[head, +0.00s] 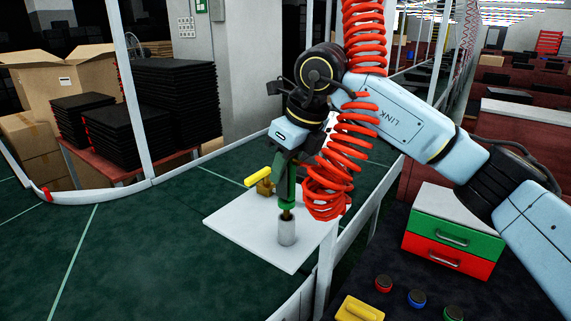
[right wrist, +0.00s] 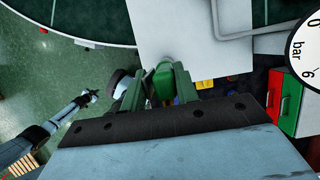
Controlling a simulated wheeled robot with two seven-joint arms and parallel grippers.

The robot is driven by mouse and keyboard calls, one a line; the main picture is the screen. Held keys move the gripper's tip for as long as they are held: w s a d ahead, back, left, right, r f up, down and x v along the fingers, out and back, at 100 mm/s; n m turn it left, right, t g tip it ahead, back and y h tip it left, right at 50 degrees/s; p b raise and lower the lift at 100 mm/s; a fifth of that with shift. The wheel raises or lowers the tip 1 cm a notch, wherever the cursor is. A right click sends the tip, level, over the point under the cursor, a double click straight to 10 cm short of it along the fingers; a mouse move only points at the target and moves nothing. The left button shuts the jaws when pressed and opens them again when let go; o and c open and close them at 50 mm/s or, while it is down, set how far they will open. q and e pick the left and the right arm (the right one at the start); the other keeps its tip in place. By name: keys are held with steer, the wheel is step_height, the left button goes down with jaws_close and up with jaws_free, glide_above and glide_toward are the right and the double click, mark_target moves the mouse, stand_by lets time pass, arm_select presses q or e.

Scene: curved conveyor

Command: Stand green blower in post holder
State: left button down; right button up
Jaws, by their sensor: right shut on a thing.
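The green blower (head: 287,194) hangs roughly upright, with its brass-coloured nozzle pointing down. My right gripper (head: 284,169) is shut on its upper part. The wrist view shows the blower (right wrist: 163,83) between the green fingers of this gripper (right wrist: 158,88). The post holder (head: 287,232) is a short pale grey cylinder on a white board (head: 245,225). The nozzle is at the holder's top; I cannot tell whether it is inside or just above. An arm at the left of the wrist view ends in a small dark gripper (right wrist: 88,97), seemingly my left one, with unclear jaws.
A yellow-handled brass fitting (head: 258,178) stands close beside the blower. A red coiled hose (head: 328,185) hangs just right of the gripper. A rail (head: 350,235) runs along the board's right. Green and red drawers (head: 453,240) and coloured buttons are at right.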

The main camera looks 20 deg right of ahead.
steer(key=shift+f+b, duration=1.1)
steer(key=shift+f, duration=0.4)
steer(key=o, duration=0.8)
steer(key=b+v, duration=0.1)
steer(key=v, duration=1.2)
steer(key=shift+d+r, duration=0.1)
steer(key=shift+r, duration=0.1)
